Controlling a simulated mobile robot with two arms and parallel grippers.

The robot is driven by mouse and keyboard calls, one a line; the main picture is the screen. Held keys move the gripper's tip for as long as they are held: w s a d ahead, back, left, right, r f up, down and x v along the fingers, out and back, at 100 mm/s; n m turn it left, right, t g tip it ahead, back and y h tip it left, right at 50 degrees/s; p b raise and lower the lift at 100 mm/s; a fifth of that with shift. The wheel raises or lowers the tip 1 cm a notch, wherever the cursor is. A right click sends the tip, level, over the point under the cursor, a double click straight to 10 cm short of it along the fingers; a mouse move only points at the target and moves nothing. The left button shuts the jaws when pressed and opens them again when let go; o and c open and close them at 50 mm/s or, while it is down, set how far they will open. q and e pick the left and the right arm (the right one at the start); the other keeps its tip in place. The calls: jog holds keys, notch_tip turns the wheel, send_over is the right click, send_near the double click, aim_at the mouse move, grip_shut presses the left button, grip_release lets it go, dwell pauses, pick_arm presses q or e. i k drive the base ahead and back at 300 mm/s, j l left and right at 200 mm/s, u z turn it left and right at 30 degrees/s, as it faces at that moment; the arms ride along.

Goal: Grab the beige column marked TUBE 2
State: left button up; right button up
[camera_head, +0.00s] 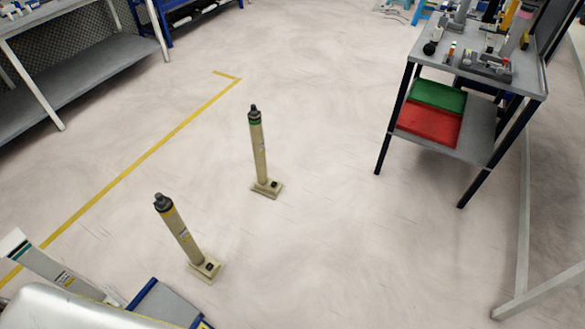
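Two beige columns stand upright on the pale floor, each on a small square beige base. The nearer column (183,234) is left of centre, with a dark grey cap and a yellow band beneath it. Neither of my grippers is in view.
A pale post with a dark green band (52,268) lies slanted at the lower left, beside a rounded silver shape and a blue-edged grey panel (168,304). A cart (485,132) with red and green trays stands upper right. A workbench (85,80) is upper left. Floor around the columns is clear.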

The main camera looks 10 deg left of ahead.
aim_at(266, 186)
jog(key=i+z, duration=0.4)
jog(key=i, duration=1.7)
jog(key=i+j+z, duration=0.1)
jog(key=i+j, duration=0.3)
jog(key=i+j+z, duration=0.1)
jog(key=i+j, duration=0.4)
jog(key=i+j+z, duration=0.1)
jog(key=i+j, duration=0.35)
jog(key=i+j+z, duration=0.1)
jog(key=i+j, duration=0.35)
jog(key=i+j+z, duration=0.1)
jog(key=i+j, duration=0.3)
jog(key=j, duration=0.25)
jog(key=j+z, duration=0.3)
jog(key=j, duration=2.1)
jog(key=k+j+z, duration=0.15)
jog(key=k+j, duration=0.2)
jog(key=k, duration=0.15)
jog(key=k+j+z, duration=0.1)
jog(key=k+j, duration=0.2)
jog(key=k, duration=0.25)
